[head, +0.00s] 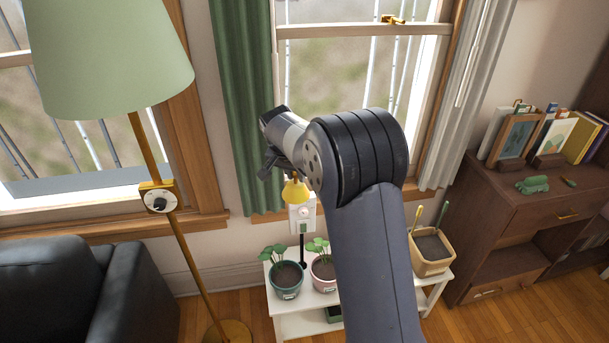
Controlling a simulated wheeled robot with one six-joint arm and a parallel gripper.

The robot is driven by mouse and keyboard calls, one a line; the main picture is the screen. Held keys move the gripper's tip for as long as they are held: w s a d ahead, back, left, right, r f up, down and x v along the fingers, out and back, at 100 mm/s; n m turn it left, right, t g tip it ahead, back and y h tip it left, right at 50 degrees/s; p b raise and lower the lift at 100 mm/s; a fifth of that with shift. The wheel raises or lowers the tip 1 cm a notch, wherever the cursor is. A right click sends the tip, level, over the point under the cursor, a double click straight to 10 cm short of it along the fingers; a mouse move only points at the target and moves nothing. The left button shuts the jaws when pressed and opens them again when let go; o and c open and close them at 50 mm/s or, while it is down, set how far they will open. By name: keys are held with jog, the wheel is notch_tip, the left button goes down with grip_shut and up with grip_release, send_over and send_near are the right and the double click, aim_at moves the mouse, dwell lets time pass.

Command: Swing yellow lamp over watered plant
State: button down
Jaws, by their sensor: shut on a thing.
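The small yellow lamp (296,191) has a bell-shaped shade. It hangs in front of the wall, above the gap between two potted plants. A dark thin post (303,250) stands below it between the pots. The plant in the green pot (286,292) is on the left. The plant in the pink pot (323,284) is right of it, partly behind my arm. I cannot tell from here which one is watered. My gripper (271,168) is at the lamp, just above and left of the shade, shut on it; the contact itself is mostly hidden.
The pots stand on a white plant stand (290,325), partly hidden by my arm. A tan planter (432,265) is at its right end. A green-shaded floor lamp (115,60) and a black armchair (85,300) are left. A brown cabinet (525,215) is right.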

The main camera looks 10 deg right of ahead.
jog(key=shift+w+a+m+h, duration=0.2)
jog(key=shift+w+a+m, duration=0.1)
jog(key=shift+a+m, duration=0.3)
jog(key=shift+w+a+m+h, duration=0.25)
jog(key=shift+a+m, duration=0.25)
jog(key=shift+a, duration=0.15)
jog(key=shift+w+a+m+g+p, duration=0.25)
jog(key=shift+w+a+m+p, duration=0.1)
jog(key=shift+a+m, duration=0.15)
jog(key=shift+w+a+m+g+p, duration=0.3)
jog(key=shift+a+m, duration=0.1)
jog(key=shift+m, duration=0.2)
jog(key=shift+h, duration=0.25)
jog(key=c, duration=1.3)
grip_release()
jog(key=shift+o, duration=0.2)
jog(key=b+v, duration=0.1)
jog(key=v, duration=1)
jog(key=x, duration=1.1)
jog(key=shift+p, duration=0.4)
